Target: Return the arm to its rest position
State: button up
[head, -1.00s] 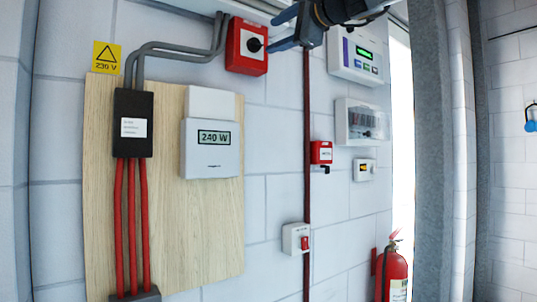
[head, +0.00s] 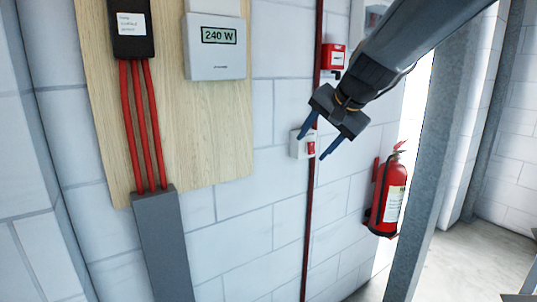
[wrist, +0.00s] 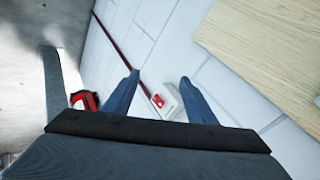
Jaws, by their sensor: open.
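My gripper (head: 312,145) hangs from my arm in front of the white block wall in the head view, its two blue fingers apart and empty, pointing down and to the left. It is in front of a small white switch box with a red switch (head: 300,146), and partly covers it. In the wrist view the open fingers (wrist: 158,88) show the switch box (wrist: 166,101) between them. I cannot tell how far the fingertips are from the wall.
A wooden board (head: 215,130) carries a meter reading 240 W (head: 215,48). Red cables (head: 140,125) run down into grey trunking (head: 160,240). A fire extinguisher (head: 387,195) hangs right of my gripper, beside a grey post (head: 435,160). A red box (head: 333,57) is above.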

jog(key=s+d+f+n+g+h, duration=0.1)
jog(key=s+d+f+n+g, duration=0.2)
jog(key=s+f, duration=1)
jog(key=s+d+f+n+g+h, duration=0.2)
jog(key=s+d+f+n+g, duration=0.1)
jog(key=s+f, duration=0.9)
notch_tip(320, 180, down, 2)
jog(key=shift+s+d+f+n+g, duration=0.1)
jog(key=shift+s+d+n+g, duration=0.3)
jog(key=shift+d+n, duration=0.35)
